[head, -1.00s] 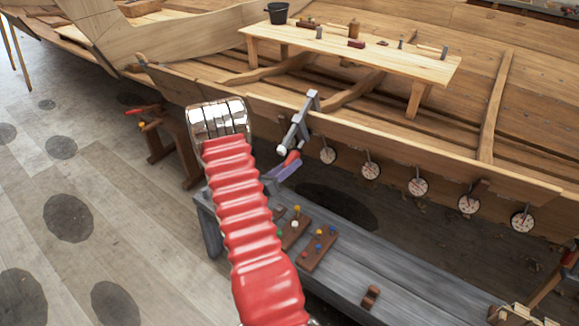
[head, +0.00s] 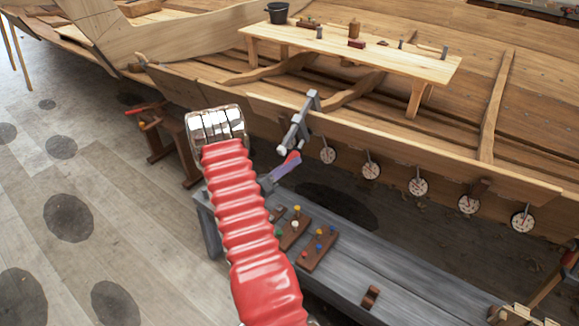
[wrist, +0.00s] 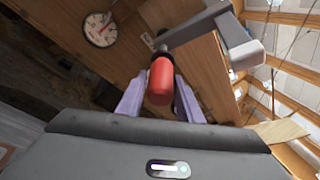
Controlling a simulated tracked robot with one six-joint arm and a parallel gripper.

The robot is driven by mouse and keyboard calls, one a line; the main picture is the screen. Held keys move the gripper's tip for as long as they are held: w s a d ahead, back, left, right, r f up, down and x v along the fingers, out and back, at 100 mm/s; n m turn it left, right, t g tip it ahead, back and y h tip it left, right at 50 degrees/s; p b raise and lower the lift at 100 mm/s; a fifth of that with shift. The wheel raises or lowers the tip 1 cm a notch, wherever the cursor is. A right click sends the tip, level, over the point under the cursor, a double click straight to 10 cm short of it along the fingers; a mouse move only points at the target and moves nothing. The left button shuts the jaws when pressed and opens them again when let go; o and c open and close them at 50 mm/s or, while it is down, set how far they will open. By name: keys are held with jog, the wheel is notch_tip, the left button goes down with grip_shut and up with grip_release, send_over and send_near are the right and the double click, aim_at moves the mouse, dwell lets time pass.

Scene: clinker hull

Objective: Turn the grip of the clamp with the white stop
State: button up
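The clamp (head: 299,122) with the white stop (head: 281,150) sits over the upper edge of the hull plank. Its grey frame (wrist: 240,48) also shows in the wrist view. Its red grip (wrist: 160,82) lies between the two purple fingers of my gripper (wrist: 161,92), which appear closed against its sides. In the head view my gripper (head: 285,166) is just below the clamp, and one finger covers much of the red grip (head: 291,157). A second clamp with a red grip (head: 134,111) and an orange stop (head: 141,125) is further left.
Several round dials (head: 371,171) hang along the plank to the right. A grey bench (head: 400,270) below holds brown boards with coloured pegs (head: 318,249). A wooden table (head: 375,55) with small items and a black bucket (head: 277,13) stand inside the hull.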

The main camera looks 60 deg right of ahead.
jog(key=o, duration=0.3)
jog(key=shift+f, duration=0.1)
jog(key=shift+a, duration=0.1)
jog(key=v, duration=1.3)
jog(key=shift+w+a+f, duration=0.1)
jog(key=shift+a, duration=0.2)
